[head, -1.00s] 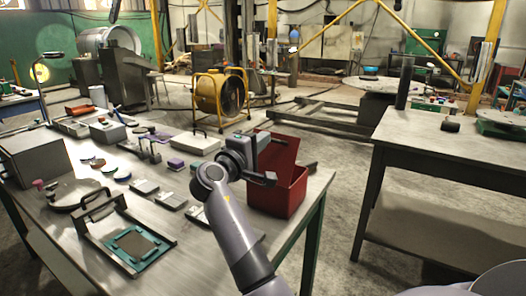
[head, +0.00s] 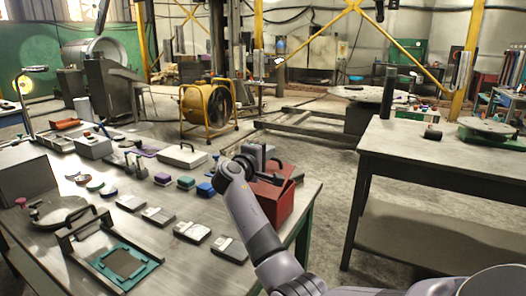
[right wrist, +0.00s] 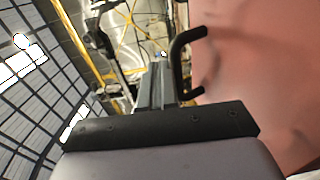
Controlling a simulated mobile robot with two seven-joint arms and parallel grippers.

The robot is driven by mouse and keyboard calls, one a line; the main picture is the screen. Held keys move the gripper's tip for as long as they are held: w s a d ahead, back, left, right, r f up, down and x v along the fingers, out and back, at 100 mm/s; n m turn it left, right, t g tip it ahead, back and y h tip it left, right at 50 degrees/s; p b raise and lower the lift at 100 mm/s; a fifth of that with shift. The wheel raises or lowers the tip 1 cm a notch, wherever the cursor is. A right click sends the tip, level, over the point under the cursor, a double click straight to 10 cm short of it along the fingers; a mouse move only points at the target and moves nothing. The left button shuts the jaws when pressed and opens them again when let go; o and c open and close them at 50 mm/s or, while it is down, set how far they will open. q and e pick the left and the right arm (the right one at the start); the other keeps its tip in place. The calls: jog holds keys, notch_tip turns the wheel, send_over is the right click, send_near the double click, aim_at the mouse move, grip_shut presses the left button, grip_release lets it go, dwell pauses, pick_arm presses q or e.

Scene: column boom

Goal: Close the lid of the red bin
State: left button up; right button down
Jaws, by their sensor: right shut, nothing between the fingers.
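The red bin (head: 279,205) stands at the right end of the near metal table in the head view. Its red lid, which stood up behind the bin before, now shows low near the bin's top, partly hidden by my right gripper (head: 290,181). I cannot tell its exact angle. In the right wrist view the lid (right wrist: 270,65) fills the right side as a red surface, with a black handle (right wrist: 181,60) at its edge. My right gripper (right wrist: 155,85) is shut and empty, close to the lid; contact is unclear. My left gripper is not in view.
Small boxes and flat grey blocks (head: 159,215) lie left of the bin, with a teal-framed tray (head: 125,264) in front. A second table (head: 440,152) stands to the right across a floor gap. A yellow fan (head: 207,105) stands behind.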

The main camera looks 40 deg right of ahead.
aim_at(271, 164)
jog(key=shift+w+d+f, duration=0.2)
jog(key=shift+d+f, duration=0.35)
jog(key=shift+d, duration=0.05)
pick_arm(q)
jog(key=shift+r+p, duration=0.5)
pick_arm(e)
jog(key=shift+w+d+f+y, duration=0.1)
jog(key=shift+d+f+y, duration=0.25)
jog(key=shift+f+y, duration=0.3)
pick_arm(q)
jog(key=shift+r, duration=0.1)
pick_arm(e)
jog(key=shift+r, duration=0.1)
